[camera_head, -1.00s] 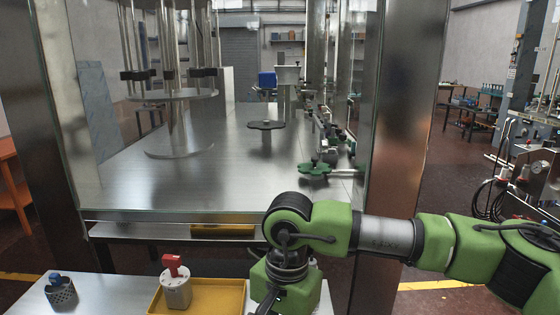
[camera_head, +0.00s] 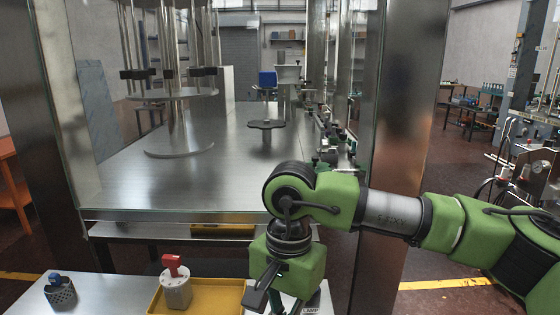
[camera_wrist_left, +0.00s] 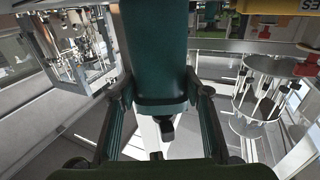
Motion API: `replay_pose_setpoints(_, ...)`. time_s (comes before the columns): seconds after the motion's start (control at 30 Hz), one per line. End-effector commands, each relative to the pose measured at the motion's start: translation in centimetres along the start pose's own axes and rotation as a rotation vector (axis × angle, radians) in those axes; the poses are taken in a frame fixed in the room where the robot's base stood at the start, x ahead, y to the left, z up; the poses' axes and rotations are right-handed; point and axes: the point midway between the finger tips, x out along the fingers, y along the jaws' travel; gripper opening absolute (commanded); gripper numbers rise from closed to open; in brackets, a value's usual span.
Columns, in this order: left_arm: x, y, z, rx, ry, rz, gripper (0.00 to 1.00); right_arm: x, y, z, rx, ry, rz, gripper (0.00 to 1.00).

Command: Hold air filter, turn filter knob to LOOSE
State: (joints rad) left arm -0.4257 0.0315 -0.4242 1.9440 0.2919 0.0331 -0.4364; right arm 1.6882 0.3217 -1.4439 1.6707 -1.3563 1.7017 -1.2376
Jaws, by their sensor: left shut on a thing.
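In the left wrist view my left gripper (camera_wrist_left: 158,95) is shut on a dark green cylinder (camera_wrist_left: 152,45) with a black nozzle at its lower end. It may be the air filter; its top is cut off, and no LOOSE mark is readable. My left gripper is not in the head view. My right arm comes in from the right there, bent down over the front table. A black part at its end (camera_head: 262,288) shows at the bottom, and I cannot tell its fingers' state. Left of it, a grey canister with a red knob (camera_head: 172,265) stands upright.
The canister stands in a yellow tray (camera_head: 215,297). A dark perforated cup with a blue top (camera_head: 60,292) stands to the left on the metal table (camera_head: 110,297). A glazed cabinet with a steel floor (camera_head: 240,170) rises behind. A steel post (camera_head: 405,130) stands behind my right arm.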

Motion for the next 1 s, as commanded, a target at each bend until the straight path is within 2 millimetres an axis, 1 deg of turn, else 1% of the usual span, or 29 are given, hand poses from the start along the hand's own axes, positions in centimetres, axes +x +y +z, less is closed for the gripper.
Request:
replay_pose_setpoints(0.03, 0.0, 0.0, -0.3, 0.000, 0.006, -0.001, 0.16, -0.5, 0.0, 0.0, 0.000, 0.001, 0.000, 0.00)
replay_pose_setpoints(0.13, 0.0, 0.0, -0.3, 0.000, 0.006, -0.001, 0.16, -0.9, 0.0, 0.0, -0.001, 0.001, 0.000, 0.00)
replay_pose_setpoints(0.47, 0.0, 0.0, -0.3, 0.000, 0.006, -0.001, 0.16, -0.9, 0.0, 0.0, -0.001, 0.000, 0.000, 0.00)
replay_pose_setpoints(0.5, 0.0, 0.0, -0.3, 0.000, 0.006, -0.001, 0.54, -0.9, 0.0, 0.0, -0.001, 0.000, 0.000, 0.00)
replay_pose_setpoints(0.53, 0.0, 0.0, -0.3, 0.000, 0.006, -0.001, 0.62, -0.9, 0.0, 0.1, -0.001, 0.000, 0.000, 0.00)
replay_pose_setpoints(0.57, 0.0, 0.0, -0.3, 0.000, 0.006, -0.001, 0.64, -0.9, 0.0, 0.1, -0.001, 0.000, 0.000, 0.00)
replay_pose_setpoints(0.87, 0.0, 0.0, -0.1, 0.000, 0.001, 0.000, 0.64, -0.9, 0.0, 0.1, -0.001, 0.000, 0.000, 0.00)
replay_pose_setpoints(0.97, -0.5, 0.0, 0.0, 0.000, 0.000, 0.000, 0.64, -0.9, 0.0, 0.1, -0.001, 0.000, 0.000, 0.00)
replay_pose_setpoints(1.0, -1.0, 0.0, 0.1, 0.000, -0.001, 0.000, 0.64, -0.9, 0.0, 0.1, -0.001, 0.000, 0.000, 0.00)
